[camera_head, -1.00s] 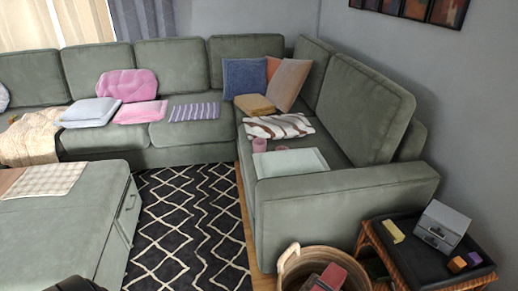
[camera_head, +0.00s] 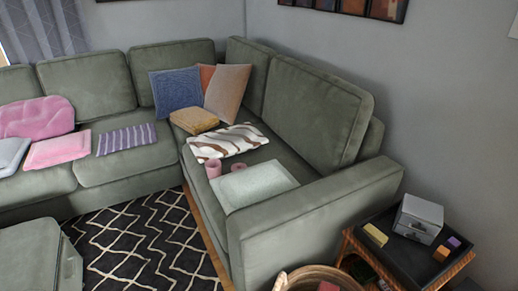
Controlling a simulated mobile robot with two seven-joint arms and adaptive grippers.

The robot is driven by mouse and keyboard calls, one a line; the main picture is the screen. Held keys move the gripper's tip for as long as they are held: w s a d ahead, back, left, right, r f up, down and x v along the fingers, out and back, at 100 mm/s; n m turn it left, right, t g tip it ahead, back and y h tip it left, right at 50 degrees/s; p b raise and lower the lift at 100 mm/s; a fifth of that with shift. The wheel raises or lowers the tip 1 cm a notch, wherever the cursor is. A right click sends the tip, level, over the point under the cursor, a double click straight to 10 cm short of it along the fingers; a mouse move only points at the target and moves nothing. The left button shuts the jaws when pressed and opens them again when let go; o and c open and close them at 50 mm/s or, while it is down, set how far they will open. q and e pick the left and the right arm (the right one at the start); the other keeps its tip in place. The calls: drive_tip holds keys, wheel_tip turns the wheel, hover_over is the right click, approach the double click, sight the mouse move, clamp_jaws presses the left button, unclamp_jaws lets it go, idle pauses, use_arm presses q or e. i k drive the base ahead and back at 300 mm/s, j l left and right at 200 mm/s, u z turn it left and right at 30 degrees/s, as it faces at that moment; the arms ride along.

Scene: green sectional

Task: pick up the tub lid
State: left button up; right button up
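No object is plainly a tub lid. A pale, flat rectangular piece (camera_head: 255,186) lies on the sofa seat beside the near armrest; I cannot tell if it is a lid, a tray or folded cloth. Two small pink cup-like things, one at the left (camera_head: 213,169) and one at the right (camera_head: 239,167), sit at its far edge. Neither of my grippers is in view.
The green sectional's armrest (camera_head: 318,212) stands before the seat. A wicker basket (camera_head: 318,272) is on the floor near it. A side table's black tray (camera_head: 425,257) holds a grey drawer box (camera_head: 418,217) and small blocks. The patterned rug (camera_head: 140,245) has clear room.

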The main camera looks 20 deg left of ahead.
sight(235, 167)
drive_tip(key=i+j+z, duration=0.3)
drive_tip(key=j, duration=0.5)
drive_tip(key=j+z, duration=0.35)
drive_tip(key=j, duration=0.4)
drive_tip(key=i+j+z, duration=0.1)
drive_tip(key=j+z, duration=0.2)
drive_tip(key=j, duration=0.6)
